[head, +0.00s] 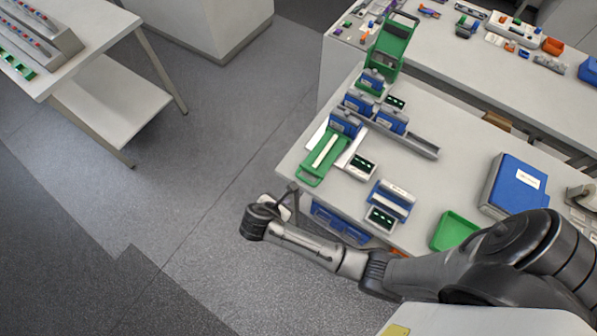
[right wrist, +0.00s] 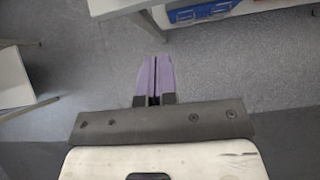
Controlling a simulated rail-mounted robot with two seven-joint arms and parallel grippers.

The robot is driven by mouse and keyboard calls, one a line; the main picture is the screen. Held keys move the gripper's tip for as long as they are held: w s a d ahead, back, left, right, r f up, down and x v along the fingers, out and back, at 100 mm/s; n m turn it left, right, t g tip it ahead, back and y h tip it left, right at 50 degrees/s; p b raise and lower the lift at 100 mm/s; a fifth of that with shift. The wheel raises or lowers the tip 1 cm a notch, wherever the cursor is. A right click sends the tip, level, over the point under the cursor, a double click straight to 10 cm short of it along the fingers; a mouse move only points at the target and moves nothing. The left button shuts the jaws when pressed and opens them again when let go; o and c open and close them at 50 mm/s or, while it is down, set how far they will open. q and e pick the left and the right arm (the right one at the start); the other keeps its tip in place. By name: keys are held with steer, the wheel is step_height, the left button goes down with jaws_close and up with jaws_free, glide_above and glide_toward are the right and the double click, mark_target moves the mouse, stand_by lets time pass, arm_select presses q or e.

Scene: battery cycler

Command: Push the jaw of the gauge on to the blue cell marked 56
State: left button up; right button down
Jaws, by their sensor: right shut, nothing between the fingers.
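Several blue cells stand on the bench in the head view, among them one at the rear (head: 373,79), one at the left (head: 345,122) and one in the middle (head: 393,121). Their numbers are too small to read, so I cannot tell which is 56. Small units with dark lit displays stand by them, one at the middle (head: 361,166) and one at the front (head: 382,218) beside a blue block (head: 393,196). I cannot tell which part is the gauge's jaw. My right gripper (right wrist: 154,64) is shut and empty, its purple fingers together, off the bench's front left edge. My left gripper is not in view.
A green tray (head: 311,179) with a white strip lies near the bench's left edge. An empty green bin (head: 455,229) and a big blue box (head: 516,187) are to the right. Blue bins (head: 341,223) hang below the front edge.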

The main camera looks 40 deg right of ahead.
mark_target(305, 179)
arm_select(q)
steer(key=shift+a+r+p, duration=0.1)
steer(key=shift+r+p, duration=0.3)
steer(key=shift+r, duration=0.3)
arm_select(e)
steer(key=shift+n, duration=0.3)
steer(key=w+d+f, duration=0.1)
steer(key=d+f, duration=0.1)
steer(key=d, duration=0.1)
steer(key=w+d+f, duration=0.1)
steer(key=d+f, duration=0.1)
steer(key=d, duration=0.1)
steer(key=w+d+f, duration=0.1)
steer(key=d+f, duration=0.2)
steer(key=d, duration=0.1)
steer(key=shift+w+d+r+p, duration=0.1)
steer(key=shift+w+d+p, duration=0.1)
steer(key=shift+d+p, duration=0.4)
steer(key=shift+w+d+p, duration=0.15)
steer(key=shift+d+p, duration=0.1)
steer(key=shift+d, duration=0.8)
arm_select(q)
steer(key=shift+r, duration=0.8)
